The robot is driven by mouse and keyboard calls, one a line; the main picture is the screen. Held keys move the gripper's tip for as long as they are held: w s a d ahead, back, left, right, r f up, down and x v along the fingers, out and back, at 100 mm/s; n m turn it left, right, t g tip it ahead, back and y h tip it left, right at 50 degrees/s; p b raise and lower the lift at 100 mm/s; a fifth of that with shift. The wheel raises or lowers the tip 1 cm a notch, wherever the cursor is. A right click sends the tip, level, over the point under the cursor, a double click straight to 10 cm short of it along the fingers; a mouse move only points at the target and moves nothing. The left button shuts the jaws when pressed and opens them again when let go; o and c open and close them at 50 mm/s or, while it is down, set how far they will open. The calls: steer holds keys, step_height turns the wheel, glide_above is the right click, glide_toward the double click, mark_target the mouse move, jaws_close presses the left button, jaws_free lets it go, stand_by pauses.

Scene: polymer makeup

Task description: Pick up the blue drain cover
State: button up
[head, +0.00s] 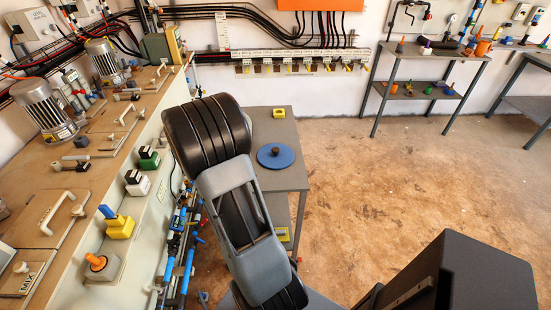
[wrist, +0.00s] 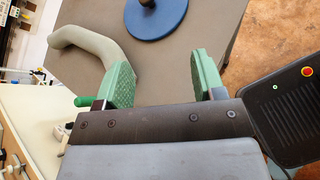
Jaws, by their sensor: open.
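The blue drain cover (head: 268,160) is a flat round disc with a dark knob in its middle. It lies on a small grey table (head: 284,131) in the head view. In the wrist view the cover (wrist: 160,27) shows at the top, partly cut off by the frame edge. My gripper (wrist: 164,78) is open, with two green-padded fingers apart and nothing between them. The cover lies beyond the fingertips, apart from them. In the head view my arm hides the gripper.
A pale curved pipe (wrist: 88,40) is left of my fingers. A machine bench (head: 92,160) runs along the left. The brown floor (head: 370,190) at right is clear.

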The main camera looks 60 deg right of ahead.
steer(key=d+f+n, duration=0.1)
steer(key=d, duration=0.1)
steer(key=d+f+n+h, duration=0.1)
steer(key=d+f, duration=0.1)
steer(key=d+f+n, duration=0.2)
steer(key=shift+w+d+h, duration=0.3)
steer(key=shift+d, duration=0.05)
glide_toward(274, 150)
steer(key=x, duration=0.3)
steer(key=shift+s+d, duration=0.1)
steer(key=shift+p+x, duration=0.45)
steer(key=shift+x, duration=2.6)
steer(key=c, duration=1)
steer(key=shift+c, duration=0.3)
steer(key=shift+r, duration=0.1)
